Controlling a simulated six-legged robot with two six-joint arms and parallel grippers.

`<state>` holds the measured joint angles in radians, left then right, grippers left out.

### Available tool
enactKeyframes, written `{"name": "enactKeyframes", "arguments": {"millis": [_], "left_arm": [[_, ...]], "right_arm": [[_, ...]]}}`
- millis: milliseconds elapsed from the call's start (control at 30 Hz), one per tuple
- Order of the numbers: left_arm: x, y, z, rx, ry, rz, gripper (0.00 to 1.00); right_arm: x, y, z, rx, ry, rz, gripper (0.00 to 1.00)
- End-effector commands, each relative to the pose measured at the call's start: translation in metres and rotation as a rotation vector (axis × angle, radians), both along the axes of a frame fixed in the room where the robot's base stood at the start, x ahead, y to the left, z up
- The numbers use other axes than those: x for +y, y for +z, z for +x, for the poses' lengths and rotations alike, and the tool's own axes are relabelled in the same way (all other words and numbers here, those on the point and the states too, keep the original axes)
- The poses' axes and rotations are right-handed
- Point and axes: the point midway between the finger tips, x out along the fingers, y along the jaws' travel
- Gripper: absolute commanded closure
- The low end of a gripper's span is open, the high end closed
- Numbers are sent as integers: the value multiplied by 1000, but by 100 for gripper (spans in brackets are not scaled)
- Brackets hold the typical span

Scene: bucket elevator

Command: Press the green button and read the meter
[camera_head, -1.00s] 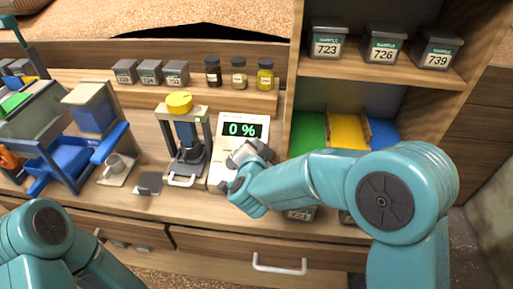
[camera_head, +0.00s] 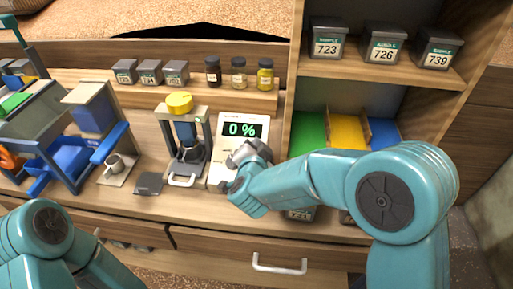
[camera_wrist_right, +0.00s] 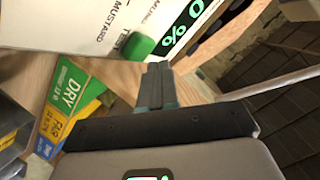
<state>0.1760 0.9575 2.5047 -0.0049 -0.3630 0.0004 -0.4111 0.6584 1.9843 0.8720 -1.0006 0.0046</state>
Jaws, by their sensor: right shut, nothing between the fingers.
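The white meter (camera_head: 226,162) stands on the counter, and its dark display (camera_head: 242,130) reads 0 % in green digits. In the right wrist view the display (camera_wrist_right: 187,24) shows the same 0 and % sign, turned sideways. The green button (camera_wrist_right: 138,45) sits on the meter's white face, beside the printed words TEST and MUSTARD. My right gripper (camera_wrist_right: 158,68) is shut and empty, its fingertips close to the button; I cannot tell whether they touch it. In the head view my right gripper (camera_head: 240,152) covers the button. My left gripper is out of view.
A press-like device with a yellow knob (camera_head: 179,102) stands left of the meter. Jars (camera_head: 239,73) and grey sample boxes (camera_head: 150,73) line the ledge behind. Green (camera_head: 307,133), yellow and blue bins fill the shelf at right.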

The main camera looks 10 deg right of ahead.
Motion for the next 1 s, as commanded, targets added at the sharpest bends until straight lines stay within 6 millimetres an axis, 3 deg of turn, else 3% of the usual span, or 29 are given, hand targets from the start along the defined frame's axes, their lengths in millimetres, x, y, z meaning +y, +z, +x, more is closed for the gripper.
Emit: {"name": "enactKeyframes", "arguments": {"millis": [1000], "left_arm": [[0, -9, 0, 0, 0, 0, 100]], "right_arm": [[-1, -9, 4, 0, 0, 0, 100]]}}
